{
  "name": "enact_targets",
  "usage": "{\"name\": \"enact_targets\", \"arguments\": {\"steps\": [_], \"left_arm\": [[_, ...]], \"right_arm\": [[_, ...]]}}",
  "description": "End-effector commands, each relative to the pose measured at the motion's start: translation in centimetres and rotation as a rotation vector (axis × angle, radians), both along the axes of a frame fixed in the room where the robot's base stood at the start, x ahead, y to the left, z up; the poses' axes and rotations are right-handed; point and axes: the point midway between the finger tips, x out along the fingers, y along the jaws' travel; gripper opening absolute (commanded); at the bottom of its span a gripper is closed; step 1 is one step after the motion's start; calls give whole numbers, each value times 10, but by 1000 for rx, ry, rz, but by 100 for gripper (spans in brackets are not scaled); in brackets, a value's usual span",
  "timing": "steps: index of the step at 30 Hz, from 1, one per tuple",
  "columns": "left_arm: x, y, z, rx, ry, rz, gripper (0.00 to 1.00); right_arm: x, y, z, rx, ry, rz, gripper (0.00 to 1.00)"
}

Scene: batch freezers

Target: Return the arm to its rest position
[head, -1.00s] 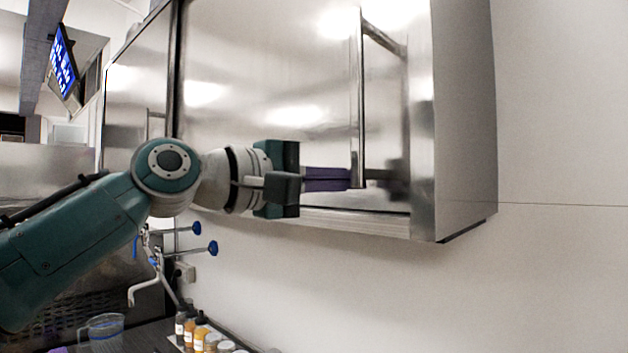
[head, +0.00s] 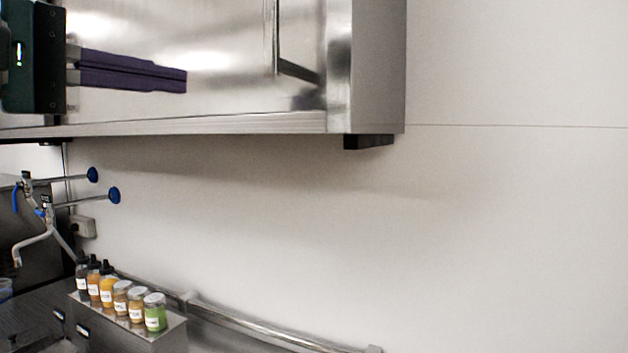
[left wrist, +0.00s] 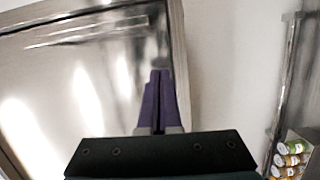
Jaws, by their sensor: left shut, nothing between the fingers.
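My left gripper (head: 186,80) shows at the upper left of the head view, its purple fingers together and empty. It is in front of the steel wall cabinet (head: 230,60) and apart from the cabinet's vertical handle (head: 272,35). In the left wrist view the shut fingers (left wrist: 160,72) point up the picture, with the cabinet door (left wrist: 60,90) to the left. Most of my left arm is outside the head view. My right gripper is not in view.
Below the cabinet are a tap (head: 35,235) with blue knobs and a steel rack (head: 165,332) of several spice and sauce bottles (head: 108,290). A metal rail (head: 250,325) runs along the wall. The wall to the right (head: 500,220) is bare.

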Motion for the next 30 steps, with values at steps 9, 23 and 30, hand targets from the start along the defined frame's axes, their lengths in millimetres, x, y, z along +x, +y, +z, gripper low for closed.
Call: {"name": "enact_targets", "arguments": {"steps": [9, 23, 30], "left_arm": [[-70, -36, -206, 715, 139, -115, 0], [-265, -12, -347, 1489, 406, -594, 0], [-278, -6, -289, 1538, 425, -641, 0]], "right_arm": [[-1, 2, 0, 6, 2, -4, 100], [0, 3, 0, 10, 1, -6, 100], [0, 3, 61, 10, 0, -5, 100]]}}
